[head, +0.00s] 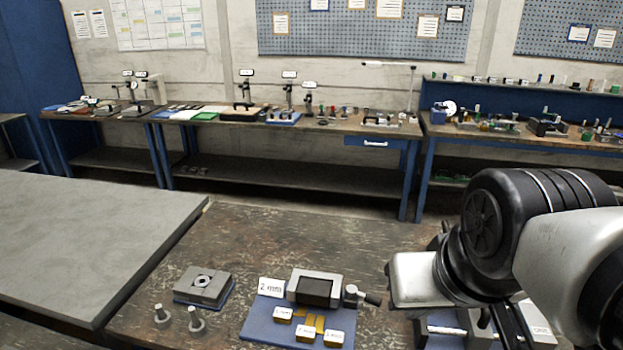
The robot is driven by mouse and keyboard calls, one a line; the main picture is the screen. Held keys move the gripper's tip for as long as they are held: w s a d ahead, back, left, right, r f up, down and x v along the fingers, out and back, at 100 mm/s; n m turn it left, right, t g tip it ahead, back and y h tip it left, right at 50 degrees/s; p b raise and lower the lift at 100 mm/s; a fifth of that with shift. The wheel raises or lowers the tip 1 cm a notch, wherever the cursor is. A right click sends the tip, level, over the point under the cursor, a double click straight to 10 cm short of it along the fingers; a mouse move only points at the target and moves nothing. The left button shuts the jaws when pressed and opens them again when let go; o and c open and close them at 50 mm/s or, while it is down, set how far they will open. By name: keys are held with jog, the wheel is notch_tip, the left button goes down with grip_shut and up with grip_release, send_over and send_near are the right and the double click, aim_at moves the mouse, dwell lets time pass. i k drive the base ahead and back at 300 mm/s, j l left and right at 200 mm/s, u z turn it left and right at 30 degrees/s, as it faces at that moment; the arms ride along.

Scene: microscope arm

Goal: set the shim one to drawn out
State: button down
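A blue base plate (258,325) lies on the worn bench at the lower middle. On it stands a grey metal block with a dark front face (315,291), with a knob and dark handle (364,297) at its right. In front of it are small brass pieces, which look like shims (310,326), between labelled blocks. A "2 mm" card (271,287) stands at the back left; the smaller labels are hard to read. I cannot tell which shim is number one. My arm fills the lower right, right of the plate; its fingertips cannot be made out clearly.
A grey block with a round hole (203,285) and two grey pegs (196,320) stand left of the plate. Other equipment (447,328) is partly hidden under my arm. A bare grey table (80,240) is at the left. Cluttered benches line the back wall.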

aim_at(283, 317)
jog(key=u, duration=0.7)
jog(key=i+j, duration=0.1)
jog(key=j, duration=0.25)
jog(key=i+j, duration=0.15)
jog(key=j, duration=0.2)
jog(key=u, duration=0.05)
